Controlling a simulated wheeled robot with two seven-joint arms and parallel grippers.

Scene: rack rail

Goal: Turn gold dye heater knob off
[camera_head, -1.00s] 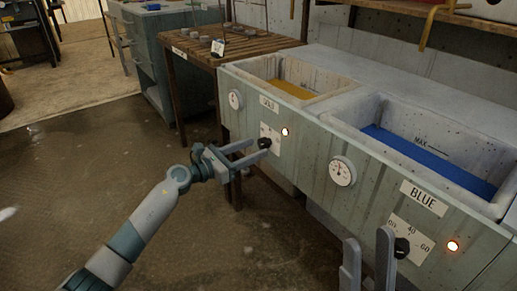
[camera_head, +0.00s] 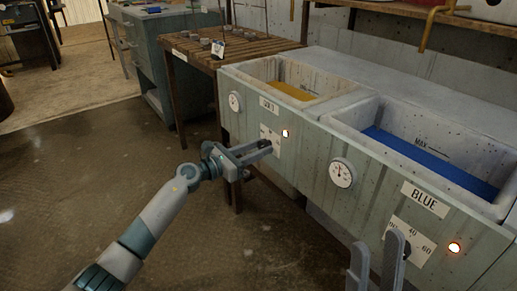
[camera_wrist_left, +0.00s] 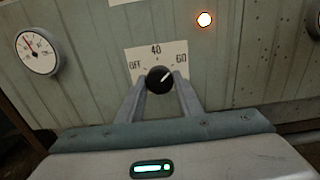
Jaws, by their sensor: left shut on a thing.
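The gold dye heater knob (camera_wrist_left: 160,79) is black and round, on a white dial plate (camera_wrist_left: 150,57) marked OFF, 40 and 60. Its white pointer line is tilted to the upper right, between 40 and 60. My left gripper (camera_head: 268,146) is shut on this knob, a fingertip at each side in the left wrist view (camera_wrist_left: 161,84). The round lamp (camera_wrist_left: 205,19) beside the plate glows orange. In the head view the fingers hide most of the knob. My right gripper (camera_head: 377,250) has its fingers apart, near the blue vat's heater dial.
The gold vat (camera_head: 290,90) and blue vat (camera_head: 440,160) stand side by side. The blue heater's lamp (camera_head: 454,248) is lit, and its knob (camera_head: 407,250) is partly hidden by my right gripper. Round gauges (camera_head: 342,173) sit on the front panel. A slatted table (camera_head: 255,48) stands behind.

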